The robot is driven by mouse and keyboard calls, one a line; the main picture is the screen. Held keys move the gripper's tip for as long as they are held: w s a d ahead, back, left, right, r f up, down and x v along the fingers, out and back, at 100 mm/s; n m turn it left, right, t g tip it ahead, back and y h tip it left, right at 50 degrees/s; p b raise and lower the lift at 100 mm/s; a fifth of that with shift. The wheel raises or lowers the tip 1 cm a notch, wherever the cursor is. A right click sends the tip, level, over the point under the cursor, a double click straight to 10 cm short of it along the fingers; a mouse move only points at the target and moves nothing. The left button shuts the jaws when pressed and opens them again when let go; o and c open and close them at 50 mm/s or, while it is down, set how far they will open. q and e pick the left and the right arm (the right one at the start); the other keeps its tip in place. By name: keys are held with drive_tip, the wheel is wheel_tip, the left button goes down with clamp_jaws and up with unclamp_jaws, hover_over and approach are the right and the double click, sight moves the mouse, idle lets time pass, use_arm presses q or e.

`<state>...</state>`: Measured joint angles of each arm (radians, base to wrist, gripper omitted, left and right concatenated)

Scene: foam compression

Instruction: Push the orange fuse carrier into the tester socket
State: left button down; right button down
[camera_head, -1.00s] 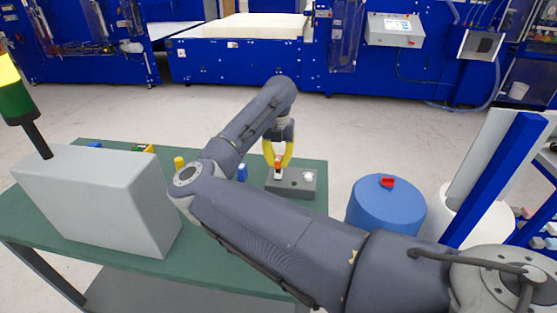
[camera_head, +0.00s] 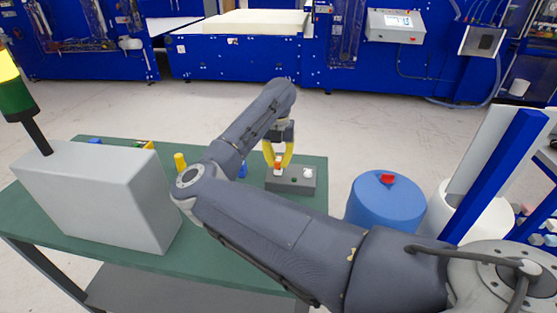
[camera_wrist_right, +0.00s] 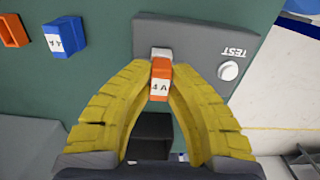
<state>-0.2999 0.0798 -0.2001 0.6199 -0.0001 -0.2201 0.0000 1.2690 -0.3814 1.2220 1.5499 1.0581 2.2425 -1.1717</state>
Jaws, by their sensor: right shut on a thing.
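The orange fuse carrier (camera_wrist_right: 161,72), marked 4 A, is between the yellow fingertips of my right gripper (camera_wrist_right: 160,75). In the head view the orange carrier (camera_head: 278,166) shows small between the fingers of the right gripper (camera_head: 278,160), over the grey tester (camera_head: 297,185). A pale block, seemingly the socket (camera_wrist_right: 161,53), shows at the carrier's far end on the tester plate (camera_wrist_right: 195,37). I cannot tell how deep the carrier sits in it. A white round button (camera_wrist_right: 228,71) lies beside the word TEST. My left gripper is not in view.
A blue 4 A carrier (camera_wrist_right: 64,38) and another orange piece (camera_wrist_right: 13,30) lie on the green table (camera_head: 215,258). A yellow piece (camera_head: 180,162) stands nearby. A large grey box (camera_head: 95,200) fills the table's left. A blue drum (camera_head: 386,207) stands to the right.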

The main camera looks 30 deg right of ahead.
sight(278, 159)
drive_tip(key=shift+f, duration=0.15)
drive_tip(key=c, duration=1.3)
unclamp_jaws()
drive_tip(key=shift+r, duration=2.9)
